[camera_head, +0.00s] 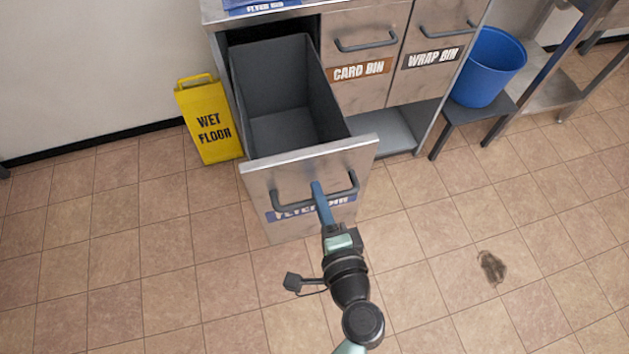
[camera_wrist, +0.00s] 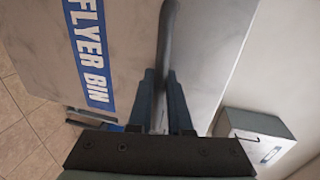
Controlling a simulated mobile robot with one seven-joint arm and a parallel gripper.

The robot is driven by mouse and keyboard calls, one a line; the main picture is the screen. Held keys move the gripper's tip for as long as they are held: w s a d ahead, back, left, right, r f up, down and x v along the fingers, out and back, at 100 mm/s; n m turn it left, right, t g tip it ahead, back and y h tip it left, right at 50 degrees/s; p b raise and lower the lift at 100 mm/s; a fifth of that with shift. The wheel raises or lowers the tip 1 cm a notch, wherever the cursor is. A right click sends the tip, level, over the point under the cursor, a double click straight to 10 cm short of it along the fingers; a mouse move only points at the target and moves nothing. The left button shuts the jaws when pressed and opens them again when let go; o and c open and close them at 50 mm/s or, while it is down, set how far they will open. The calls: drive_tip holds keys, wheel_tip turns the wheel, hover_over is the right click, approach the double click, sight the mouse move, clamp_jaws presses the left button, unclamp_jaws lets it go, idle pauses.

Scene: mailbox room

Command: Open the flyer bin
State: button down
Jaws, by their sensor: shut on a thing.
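The flyer bin (camera_head: 258,174) is a steel-fronted drawer with a blue label, pulled far out of the cabinet at the left. Its deep grey inside shows from above and looks empty. My gripper (camera_head: 317,190) is at the drawer's dark bar handle (camera_head: 281,205), shut on it near the middle. In the wrist view the two blue fingers (camera_wrist: 161,88) stand on either side of the handle bar (camera_wrist: 168,40), and the label (camera_wrist: 86,50) reads "FLYER BIN". In the head view my gripper hides part of the label.
The card bin (camera_head: 364,54) and wrap bin (camera_head: 431,50) beside it are shut. A yellow wet floor sign (camera_head: 208,120) stands just left of the drawer. A blue bucket (camera_head: 487,68) sits on a low stand at right. A dark stain (camera_head: 492,267) marks the open tiled floor.

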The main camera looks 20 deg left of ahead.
drive_tip(key=shift+s+d, duration=0.15)
drive_tip(key=shift+d, duration=0.05)
drive_tip(key=c, duration=0.9)
unclamp_jaws()
drive_tip(key=shift+o, duration=0.2)
drive_tip(key=shift+s, duration=0.1)
drive_tip(key=v, duration=1.3)
